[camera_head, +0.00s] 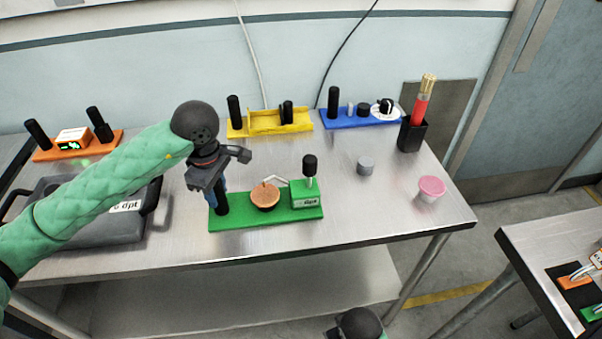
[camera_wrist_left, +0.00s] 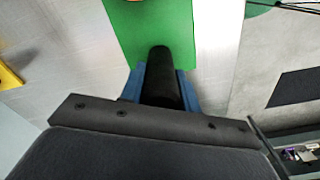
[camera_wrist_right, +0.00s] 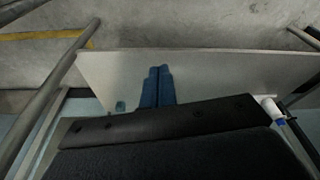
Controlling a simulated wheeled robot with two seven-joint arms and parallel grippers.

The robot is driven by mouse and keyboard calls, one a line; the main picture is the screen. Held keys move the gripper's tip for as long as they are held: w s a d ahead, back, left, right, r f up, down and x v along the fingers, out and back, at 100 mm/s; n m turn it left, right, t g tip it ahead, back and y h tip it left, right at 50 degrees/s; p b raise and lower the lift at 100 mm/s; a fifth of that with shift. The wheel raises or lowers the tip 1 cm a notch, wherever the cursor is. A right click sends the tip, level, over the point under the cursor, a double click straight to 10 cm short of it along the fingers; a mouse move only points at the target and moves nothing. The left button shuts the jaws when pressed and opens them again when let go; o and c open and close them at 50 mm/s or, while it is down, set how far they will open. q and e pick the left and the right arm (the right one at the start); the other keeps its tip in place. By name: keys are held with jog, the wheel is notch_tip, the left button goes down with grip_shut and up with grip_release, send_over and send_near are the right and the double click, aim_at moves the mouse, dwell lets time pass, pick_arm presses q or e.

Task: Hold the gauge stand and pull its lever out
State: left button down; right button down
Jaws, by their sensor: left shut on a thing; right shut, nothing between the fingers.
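The green stand (camera_head: 265,217) lies on the steel table. It carries a black post at its left end (camera_head: 221,207), an orange-brown round piece (camera_head: 264,196) in the middle, and a green block (camera_head: 305,198) with a black-knobbed upright lever (camera_head: 310,166) at the right. A thin pale bent rod (camera_head: 279,180) sits between the round piece and the block. My left gripper (camera_head: 217,193) is shut on the black post, which also shows between its blue fingers in the left wrist view (camera_wrist_left: 161,75). My right gripper (camera_wrist_right: 157,86) is shut and empty, away from the stand.
Behind stand a yellow module (camera_head: 265,124), a blue module with a white dial (camera_head: 350,120) and an orange module (camera_head: 75,150). A black holder (camera_head: 411,135), grey cylinder (camera_head: 365,166) and pink-topped cup (camera_head: 431,189) are right. A dark case (camera_head: 95,225) lies left.

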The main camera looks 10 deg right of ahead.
aim_at(310, 173)
jog(key=w+a+r+n+t+h, duration=0.3)
jog(key=a+r, duration=0.3)
jog(key=r, duration=0.6)
jog(key=w+a+r+n+t+h, duration=0.3)
jog(key=w+a+r+t, duration=0.2)
jog(key=r, duration=0.8)
jog(key=w+a+r+n+t+h, duration=0.3)
jog(key=w+a+r+t, duration=0.2)
jog(key=r, duration=0.7)
jog(key=shift+w+a+r+h, duration=0.3)
jog(key=shift+w+a, duration=0.15)
jog(key=shift+a, duration=0.35)
jog(key=shift+w, duration=0.1)
jog(key=shift+s+d+x, duration=0.25)
jog(key=shift+d+x, duration=0.2)
jog(key=shift+x, duration=1.65)
jog(key=shift+s+d+x, duration=0.25)
jog(key=shift+d+x, duration=0.15)
jog(key=shift+x, duration=1.75)
jog(key=shift+s+d+x, duration=0.25)
jog(key=shift+d+x, duration=0.2)
jog(key=shift+x, duration=1.65)
